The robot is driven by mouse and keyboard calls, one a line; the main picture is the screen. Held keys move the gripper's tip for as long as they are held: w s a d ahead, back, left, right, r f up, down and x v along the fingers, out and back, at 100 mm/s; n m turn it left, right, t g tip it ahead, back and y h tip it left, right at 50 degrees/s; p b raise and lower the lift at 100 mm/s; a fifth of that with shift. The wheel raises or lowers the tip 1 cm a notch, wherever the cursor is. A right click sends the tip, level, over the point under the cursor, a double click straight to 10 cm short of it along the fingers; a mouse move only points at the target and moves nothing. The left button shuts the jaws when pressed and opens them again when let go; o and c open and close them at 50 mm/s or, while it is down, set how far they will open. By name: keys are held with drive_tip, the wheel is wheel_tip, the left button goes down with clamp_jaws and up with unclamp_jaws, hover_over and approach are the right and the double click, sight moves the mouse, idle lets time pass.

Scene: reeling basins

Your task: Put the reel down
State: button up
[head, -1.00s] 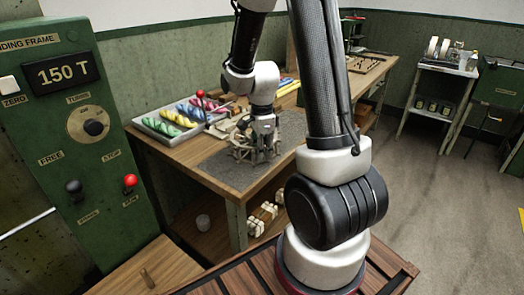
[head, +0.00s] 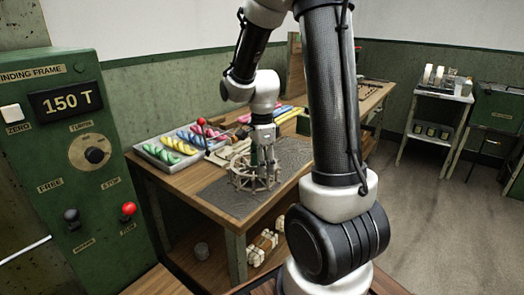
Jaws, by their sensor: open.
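The reel (head: 243,177), a pale frame with several spokes and crossbars, is on the dark grey mat (head: 222,197) on the wooden workbench. My gripper (head: 264,158) points down at the reel, with its fingers over the reel's right-hand part. The fingers are open. They overlap the reel in this view, and I cannot tell whether they touch it. The far side of the reel is partly hidden behind the fingers.
A tray (head: 139,148) of coloured skeins stands at the bench's back left. A red-knobbed lever (head: 201,122) rises behind the reel. The green winding frame panel (head: 80,180) reads 150 T at left. Bundles (head: 262,246) lie on the shelf below. The mat's front left is bare.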

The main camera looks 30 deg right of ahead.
drive_tip(key=s+a+r+n+t, duration=0.1)
drive_tip(key=s+r+n, duration=0.25)
drive_tip(key=r, duration=0.25)
drive_tip(key=s+a+r+n+t, duration=0.1)
drive_tip(key=s+r+n, duration=0.25)
drive_tip(key=r, duration=0.35)
drive_tip(key=s+a+r+n+t, duration=0.1)
drive_tip(key=s+r+n+t, duration=0.1)
drive_tip(key=s+n, duration=0.8)
drive_tip(key=r+n, duration=0.1)
drive_tip(key=n, duration=0.2)
drive_tip(key=shift+a+r+n, duration=0.2)
drive_tip(key=shift+a+n, duration=0.05)
drive_tip(key=shift+n, duration=0.05)
drive_tip(key=shift+s, duration=0.1)
